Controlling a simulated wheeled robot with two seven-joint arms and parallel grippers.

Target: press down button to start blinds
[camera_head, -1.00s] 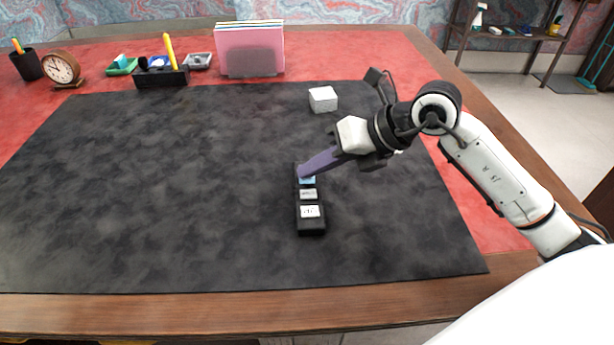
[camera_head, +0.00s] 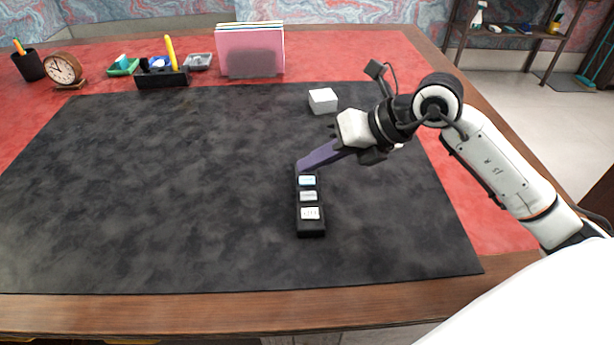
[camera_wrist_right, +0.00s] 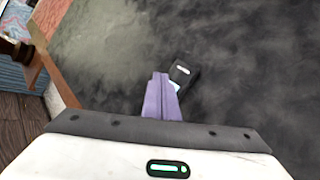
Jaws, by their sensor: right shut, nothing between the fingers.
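A black button panel (camera_head: 311,229) lies on the dark desk mat and carries a column of light buttons. The far button (camera_head: 307,181) is bluish, the middle one (camera_head: 308,197) is grey and the near one (camera_head: 310,213) is white with a dark marking. My right gripper (camera_head: 302,168) has purple fingers closed together with nothing held. Its tips are at the far end of the panel, just beyond the bluish button; I cannot tell if they touch. In the right wrist view the shut fingers (camera_wrist_right: 162,97) hide part of the panel (camera_wrist_right: 181,72). My left gripper is not in view.
A white box (camera_head: 322,101) stands on the mat beyond the right gripper. At the back are a folder stand (camera_head: 250,50), a pen tray (camera_head: 163,77), a clock (camera_head: 63,69) and a pen cup (camera_head: 28,66). The mat left of the panel is clear.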

